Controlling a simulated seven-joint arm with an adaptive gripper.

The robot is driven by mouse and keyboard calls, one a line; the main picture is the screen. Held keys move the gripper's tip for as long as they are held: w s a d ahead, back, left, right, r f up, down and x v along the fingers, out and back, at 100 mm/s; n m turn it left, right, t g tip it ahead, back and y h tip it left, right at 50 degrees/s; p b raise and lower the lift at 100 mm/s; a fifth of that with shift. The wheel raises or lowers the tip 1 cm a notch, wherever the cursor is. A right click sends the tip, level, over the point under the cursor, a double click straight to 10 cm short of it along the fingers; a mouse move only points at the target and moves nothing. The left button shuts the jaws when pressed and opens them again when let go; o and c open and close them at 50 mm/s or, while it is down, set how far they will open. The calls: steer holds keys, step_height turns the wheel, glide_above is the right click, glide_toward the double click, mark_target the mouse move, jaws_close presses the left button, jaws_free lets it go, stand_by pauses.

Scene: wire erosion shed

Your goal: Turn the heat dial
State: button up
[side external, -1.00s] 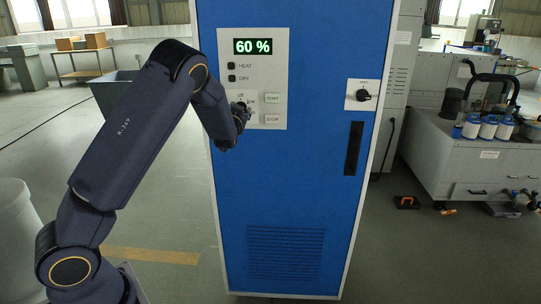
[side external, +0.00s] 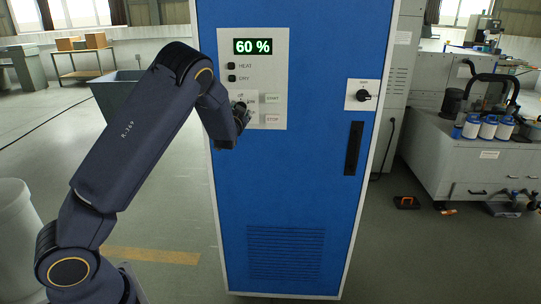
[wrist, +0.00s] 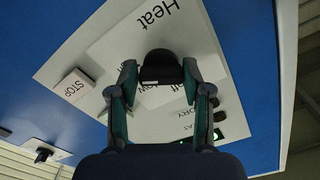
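The heat dial (wrist: 160,67) is a black knob on a white panel (wrist: 120,60) marked "Heat" in the wrist view. My gripper (wrist: 160,76) has one finger on each side of the knob. The fingers lie very close to its sides; whether they both press on it is not clear. In the side external view my gripper (side external: 241,113) is at the lower left of the control panel (side external: 283,48) and hides the dial. The green display (side external: 253,46) reads 60 %.
START (side external: 273,98) and STOP (side external: 273,120) buttons sit just right of my gripper. A black rotary switch (side external: 363,95) and a dark handle (side external: 354,148) are farther right on the blue cabinet (side external: 290,190). The floor left of the cabinet is mostly open.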

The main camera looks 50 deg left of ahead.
steer(key=o, duration=0.3)
steer(key=shift+o, duration=0.2)
steer(key=shift+r, duration=0.1)
steer(key=v, duration=1.2)
steer(key=shift+a, duration=0.15)
